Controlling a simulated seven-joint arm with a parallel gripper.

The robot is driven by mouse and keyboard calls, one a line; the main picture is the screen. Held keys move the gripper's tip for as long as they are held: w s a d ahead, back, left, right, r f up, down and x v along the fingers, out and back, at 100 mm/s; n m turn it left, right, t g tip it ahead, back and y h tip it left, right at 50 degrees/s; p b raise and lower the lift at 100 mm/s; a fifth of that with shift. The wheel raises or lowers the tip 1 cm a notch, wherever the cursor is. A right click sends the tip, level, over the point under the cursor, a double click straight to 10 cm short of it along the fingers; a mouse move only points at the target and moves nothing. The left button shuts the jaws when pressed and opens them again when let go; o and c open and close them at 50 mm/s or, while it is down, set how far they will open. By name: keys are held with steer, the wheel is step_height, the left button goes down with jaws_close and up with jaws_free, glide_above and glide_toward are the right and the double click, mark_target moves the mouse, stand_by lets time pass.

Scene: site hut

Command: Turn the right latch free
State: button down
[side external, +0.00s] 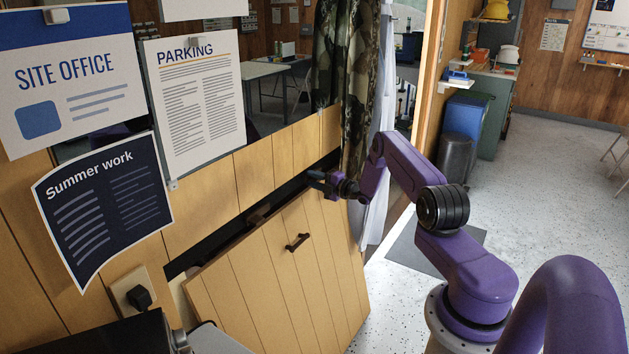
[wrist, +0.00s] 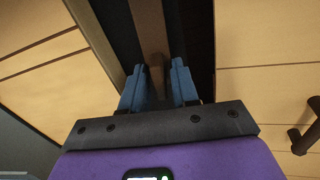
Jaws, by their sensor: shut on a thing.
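A wooden plank panel (side external: 272,280) with a dark pull handle (side external: 297,242) stands tilted in front of a dark opening in the plank wall. A small brown piece, seemingly the left latch (side external: 259,215), shows at the opening toward the left. My gripper (side external: 318,180) is at the panel's upper right corner and hides the right latch in the side view. In the wrist view my gripper's blue fingers (wrist: 157,88) are on either side of a narrow brown piece, apparently the right latch (wrist: 156,68). They are shut on it. Its exact angle is unclear.
A camouflage curtain (side external: 340,75) and a pale curtain (side external: 378,190) hang close behind my wrist. Notices, including the parking sheet (side external: 195,105), hang above the panel. A black plug (side external: 139,296) juts from the wall at lower left. Speckled floor lies open at right.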

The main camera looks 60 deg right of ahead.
steer(key=shift+n, duration=0.6)
steer(key=c, duration=1.2)
jaws_free()
steer(key=shift+s, duration=0.15)
steer(key=s, duration=1.7)
steer(key=shift+s, duration=0.15)
